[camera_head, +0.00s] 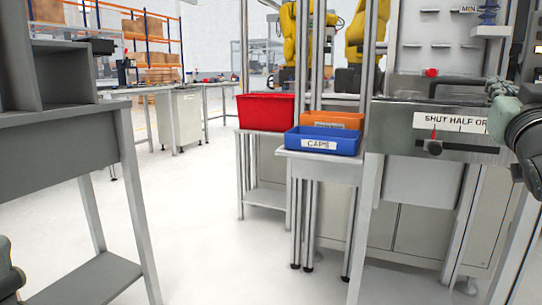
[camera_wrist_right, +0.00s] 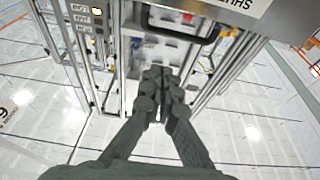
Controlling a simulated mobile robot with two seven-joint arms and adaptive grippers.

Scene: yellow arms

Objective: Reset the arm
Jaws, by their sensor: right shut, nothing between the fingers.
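My right arm (camera_head: 524,128) comes in at the right edge of the head view, in front of the machine with the "SHUT HALF" label. My right gripper (camera_wrist_right: 158,75) shows in the wrist view with its dark green fingers together and nothing between them. The fingertips point towards the machine front, below a dark bar handle (camera_wrist_right: 182,36); I cannot tell the gap between them. Only a rounded piece of my left arm (camera_head: 9,272) shows at the lower left of the head view. My left gripper is out of view.
A blue CAPS bin (camera_head: 320,146), an orange bin (camera_head: 333,119) and a red bin (camera_head: 265,111) stand on small tables left of the machine. A grey bench (camera_head: 60,115) stands at the left. The floor (camera_head: 190,220) between is clear. Yellow arms (camera_head: 355,40) stand behind.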

